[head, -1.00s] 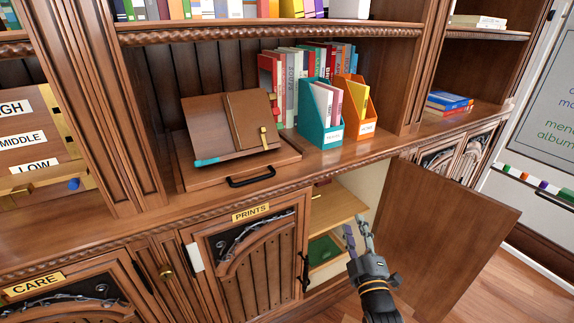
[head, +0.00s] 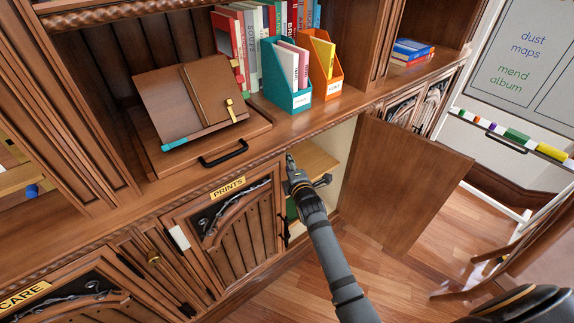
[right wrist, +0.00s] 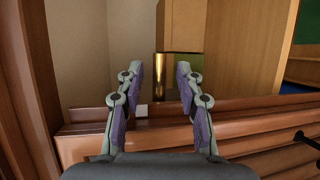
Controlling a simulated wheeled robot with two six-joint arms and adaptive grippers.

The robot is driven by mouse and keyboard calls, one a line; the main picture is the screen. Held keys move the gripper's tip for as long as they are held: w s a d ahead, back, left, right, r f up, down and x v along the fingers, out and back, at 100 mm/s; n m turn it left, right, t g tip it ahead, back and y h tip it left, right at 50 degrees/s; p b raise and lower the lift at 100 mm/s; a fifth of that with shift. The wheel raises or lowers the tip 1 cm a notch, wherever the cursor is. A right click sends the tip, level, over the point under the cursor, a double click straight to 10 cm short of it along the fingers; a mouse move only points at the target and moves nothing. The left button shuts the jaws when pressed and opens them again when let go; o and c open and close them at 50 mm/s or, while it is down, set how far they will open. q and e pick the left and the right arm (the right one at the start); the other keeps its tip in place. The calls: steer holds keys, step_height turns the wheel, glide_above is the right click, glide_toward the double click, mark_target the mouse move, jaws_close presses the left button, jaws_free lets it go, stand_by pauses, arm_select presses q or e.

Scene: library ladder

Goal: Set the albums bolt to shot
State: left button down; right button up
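In the right wrist view, a small shiny brass piece (right wrist: 161,75), which looks like the bolt, stands at the cabinet opening, next to a dark greenish face. It shows between my right gripper's (right wrist: 159,68) two fingertips. The fingers are apart; I cannot tell whether they touch it. In the head view, my right gripper (head: 291,162) is at the top of the open compartment, just under the counter edge, and hides the brass piece. The compartment's brown door (head: 400,185) is swung wide open to the right. No albums label is readable. My left gripper is out of view.
The PRINTS door (head: 230,230) is shut, left of the opening. A wooden shelf (head: 318,160) shows inside the compartment. On the counter (head: 90,218) are a book stand (head: 190,95), a teal file box (head: 285,88) and an orange one (head: 322,75). A wooden chair (head: 520,240) stands at the right.

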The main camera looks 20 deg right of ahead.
steer(key=shift+w+f, duration=0.15)
steer(key=shift+w, duration=0.85)
jaws_close()
